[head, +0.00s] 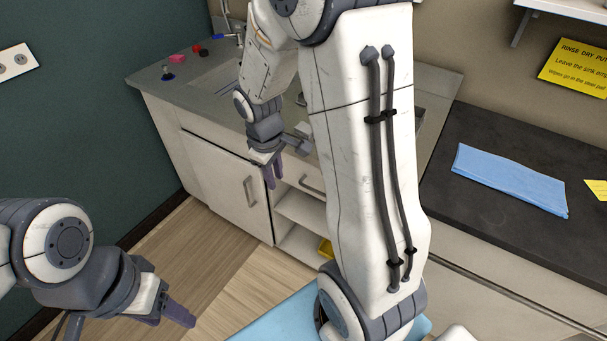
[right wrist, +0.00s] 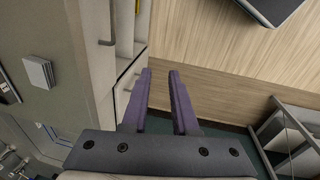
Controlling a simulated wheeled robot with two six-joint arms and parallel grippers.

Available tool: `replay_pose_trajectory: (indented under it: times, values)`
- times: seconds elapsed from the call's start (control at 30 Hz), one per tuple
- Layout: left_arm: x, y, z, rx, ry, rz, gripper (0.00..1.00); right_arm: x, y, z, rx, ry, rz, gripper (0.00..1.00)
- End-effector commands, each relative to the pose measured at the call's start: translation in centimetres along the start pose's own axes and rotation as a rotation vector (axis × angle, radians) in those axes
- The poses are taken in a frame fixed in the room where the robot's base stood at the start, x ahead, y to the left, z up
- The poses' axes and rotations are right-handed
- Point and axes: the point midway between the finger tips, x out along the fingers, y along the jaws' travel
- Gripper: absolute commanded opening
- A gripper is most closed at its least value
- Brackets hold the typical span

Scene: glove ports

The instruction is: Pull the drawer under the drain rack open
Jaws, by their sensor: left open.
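The drawer (head: 318,170) is in the white cabinet under the grey counter, with a grey bar handle (head: 311,185). It looks shut, and my right arm hides its right part. In the right wrist view a bar handle (right wrist: 108,26) stands on the white front at upper left, beyond the fingertips. My right gripper (head: 272,182) points down in front of the cabinet, left of the drawer handle and apart from it. Its purple fingers (right wrist: 159,72) are parted and empty. My left gripper (head: 184,316) is open and empty at lower left. I cannot make out the drain rack behind my arm.
A cabinet door (head: 225,175) with a handle is left of the drawer. Open shelves (head: 300,212) holding something yellow (head: 325,248) are below. A sink (head: 215,82) and small items are on the counter. A blue cloth (head: 510,178) lies on the dark right counter.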

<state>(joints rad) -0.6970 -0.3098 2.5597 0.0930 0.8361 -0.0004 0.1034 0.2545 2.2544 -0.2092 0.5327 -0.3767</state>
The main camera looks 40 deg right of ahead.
Motion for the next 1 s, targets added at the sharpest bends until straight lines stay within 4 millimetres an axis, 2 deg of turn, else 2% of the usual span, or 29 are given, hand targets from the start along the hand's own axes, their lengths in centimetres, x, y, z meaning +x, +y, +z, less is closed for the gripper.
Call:
replay_pose_trajectory:
  times: [0.03,0.1,0.2,0.3,0.47,0.8,1.0]
  values:
    - [-0.2,0.0,0.0,0.0,0.0,0.0,0.55,1.5,3.0,1.0,0.026,-0.019,0.009,0.27]
    - [-0.3,0.0,0.0,0.0,0.0,0.0,0.55,3.1,5.9,2.2,0.035,-0.03,0.021,0.27]
    - [-0.4,0.0,0.0,0.0,0.0,0.0,0.55,4.8,8.7,3.6,0.042,-0.04,0.033,0.27]
    - [-0.4,0.0,0.0,0.0,0.0,0.0,0.55,5.7,10.1,4.5,0.043,-0.045,0.039,0.27]
    - [-0.2,0.0,0.0,0.0,0.0,0.0,0.55,7.5,10.5,4.8,0.041,-0.048,0.039,0.27]
    - [0.9,-0.1,0.1,0.0,0.0,0.0,0.55,13.7,10.6,5.0,0.041,-0.046,0.039,0.27]
    - [1.5,-0.1,0.1,0.0,0.0,0.0,0.55,15.9,10.8,5.1,0.042,-0.045,0.04,0.27]
